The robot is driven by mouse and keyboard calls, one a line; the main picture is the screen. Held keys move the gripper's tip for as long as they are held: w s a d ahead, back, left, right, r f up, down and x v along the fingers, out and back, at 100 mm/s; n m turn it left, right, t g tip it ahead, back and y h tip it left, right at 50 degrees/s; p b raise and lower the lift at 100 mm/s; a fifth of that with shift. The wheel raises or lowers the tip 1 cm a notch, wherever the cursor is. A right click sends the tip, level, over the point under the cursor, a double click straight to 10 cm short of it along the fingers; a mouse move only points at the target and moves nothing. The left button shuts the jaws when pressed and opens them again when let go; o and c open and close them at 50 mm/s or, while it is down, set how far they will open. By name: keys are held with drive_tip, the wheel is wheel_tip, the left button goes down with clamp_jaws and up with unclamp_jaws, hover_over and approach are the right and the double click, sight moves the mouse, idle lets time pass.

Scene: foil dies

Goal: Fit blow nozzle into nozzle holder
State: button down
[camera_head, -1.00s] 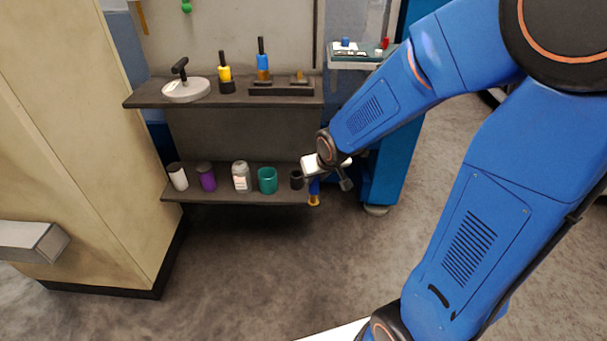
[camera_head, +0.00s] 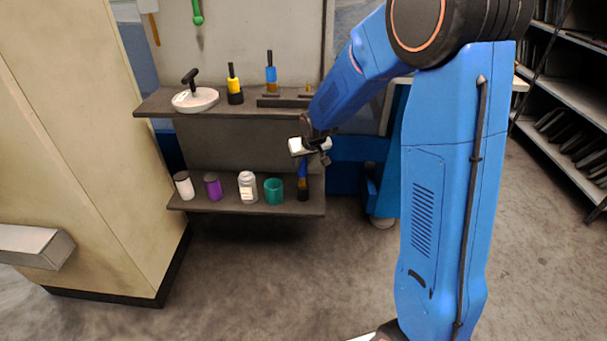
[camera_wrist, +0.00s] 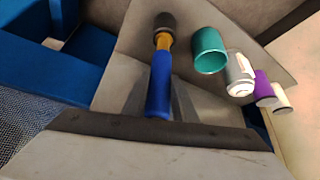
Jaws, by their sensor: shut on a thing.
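The blow nozzle (camera_head: 302,170) has a blue body and an orange-yellow end. My gripper (camera_head: 312,151) is shut on it and holds it roughly upright, orange end down, at the right end of the lower shelf. The nozzle holder (camera_head: 303,195) is a small black cup standing on that shelf, directly below the nozzle. In the wrist view the nozzle (camera_wrist: 158,85) runs toward the black holder (camera_wrist: 164,21), and its orange end meets the cup's edge. I cannot tell whether the end is inside the cup or just above it.
A teal cup (camera_head: 274,190) stands close left of the holder, then a white-labelled jar (camera_head: 248,187), a purple cup (camera_head: 213,187) and a white cup (camera_head: 184,185).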

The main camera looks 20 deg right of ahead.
sight(304, 172)
drive_tip(key=shift+f, duration=2.85)
drive_tip(key=c, duration=1.4)
unclamp_jaws()
drive_tip(key=shift+f, duration=0.1)
drive_tip(key=shift+c, duration=0.2)
drive_tip(key=shift+s+r, duration=0.2)
drive_tip(key=shift+r, duration=0.35)
drive_tip(key=v, duration=1.1)
drive_tip(key=shift+s, duration=0.15)
drive_tip(key=s+d+r, duration=0.2)
drive_tip(key=s+r, duration=0.2)
drive_tip(key=s, duration=0.8)
drive_tip(key=s+d+r, duration=0.2)
drive_tip(key=s+r, duration=0.2)
drive_tip(key=s, duration=0.8)
drive_tip(key=s+d+r+g, duration=0.1)
drive_tip(key=s+r, duration=0.3)
drive_tip(key=s, duration=0.9)
drive_tip(key=shift+d+r+m, duration=0.2)
drive_tip(key=shift+d+m, duration=0.2)
drive_tip(key=shift+d, duration=0.2)
